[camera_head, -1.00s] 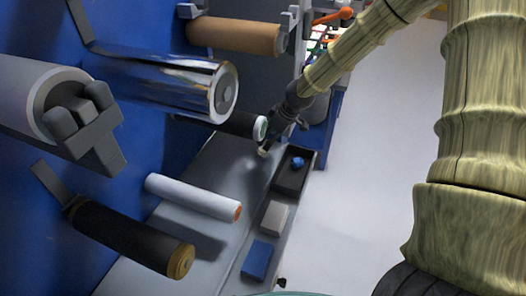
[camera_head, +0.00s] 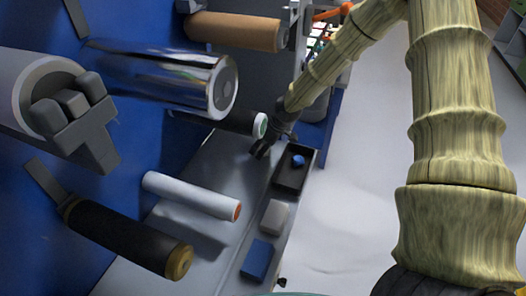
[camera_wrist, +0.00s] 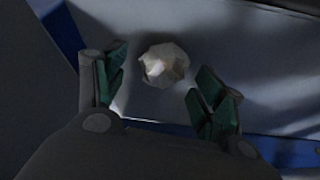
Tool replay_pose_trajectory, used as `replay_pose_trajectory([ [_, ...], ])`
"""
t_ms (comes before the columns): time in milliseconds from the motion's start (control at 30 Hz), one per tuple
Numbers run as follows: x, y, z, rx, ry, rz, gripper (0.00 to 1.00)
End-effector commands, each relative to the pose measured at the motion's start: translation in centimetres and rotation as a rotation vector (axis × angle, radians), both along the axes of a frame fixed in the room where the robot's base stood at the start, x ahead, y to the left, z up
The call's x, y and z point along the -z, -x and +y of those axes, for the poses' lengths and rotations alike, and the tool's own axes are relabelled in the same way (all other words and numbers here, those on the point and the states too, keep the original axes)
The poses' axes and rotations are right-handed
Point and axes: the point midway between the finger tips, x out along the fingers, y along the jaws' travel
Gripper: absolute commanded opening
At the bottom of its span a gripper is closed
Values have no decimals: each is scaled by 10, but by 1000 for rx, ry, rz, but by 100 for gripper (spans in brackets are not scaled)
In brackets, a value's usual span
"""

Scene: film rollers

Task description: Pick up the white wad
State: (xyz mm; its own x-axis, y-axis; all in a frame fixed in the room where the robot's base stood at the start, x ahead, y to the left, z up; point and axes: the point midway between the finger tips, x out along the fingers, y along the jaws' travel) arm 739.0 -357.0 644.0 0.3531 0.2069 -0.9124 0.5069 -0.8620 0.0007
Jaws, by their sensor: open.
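The white wad (camera_wrist: 165,65) is a small crumpled off-white lump in the wrist view, on a grey surface. My gripper (camera_wrist: 160,90) is open, with green-padded fingers to the left and right of the wad. The wad lies between the fingers, towards their tips, with a gap on each side; I see no contact. In the head view my gripper (camera_head: 262,150) hangs low over the grey shelf near the black tray. I cannot make out the wad in the head view.
A black tray (camera_head: 287,186) holds a blue wad (camera_head: 298,160). A grey block (camera_head: 274,217) and a blue block (camera_head: 257,259) lie in front of it. A dark roller (camera_head: 235,122) is close beside my gripper. A white roller (camera_head: 192,195) and a chrome roller (camera_head: 160,80) jut from the blue wall.

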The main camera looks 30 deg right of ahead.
Motion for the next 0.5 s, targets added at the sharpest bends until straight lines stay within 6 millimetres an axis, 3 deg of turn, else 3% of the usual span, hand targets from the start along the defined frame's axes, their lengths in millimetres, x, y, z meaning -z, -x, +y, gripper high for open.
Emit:
replay_pose_trajectory([
  [167,0,0,0,0,0,0,70],
  [367,0,0,0,0,0,0,36],
  [500,0,0,0,0,0,0,36],
])
